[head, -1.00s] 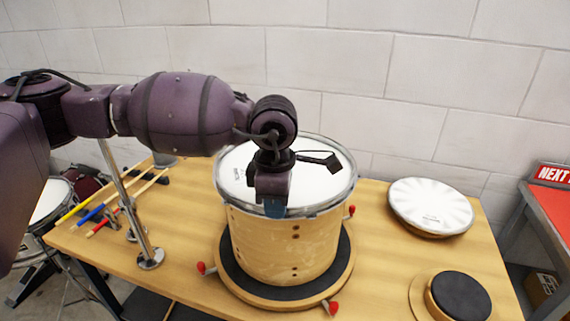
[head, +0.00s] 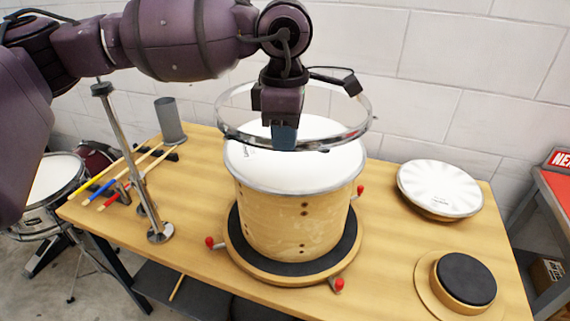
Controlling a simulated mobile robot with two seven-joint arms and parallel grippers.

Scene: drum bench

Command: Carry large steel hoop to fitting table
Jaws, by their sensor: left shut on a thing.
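The large steel hoop (head: 345,137) is a shiny ring held in the air above the drum. My left gripper (head: 284,140) is shut on the hoop's near rim. The drum (head: 290,222) has a wooden shell and a white head (head: 310,172), and stands upright on a round black-topped turntable (head: 243,262) with red-knobbed clamps. The hoop is apart from the drum head and a little above it. The gripper's fingers hide part of the hoop's near rim. My right gripper is not in view.
A white round drumhead (head: 440,185) lies at the right of the wooden bench (head: 195,215). A black pad (head: 465,278) sits at front right. A metal post (head: 130,165), sticks (head: 120,180) and a grey cup (head: 170,120) stand or lie at left. A red-topped table (head: 558,195) is at far right.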

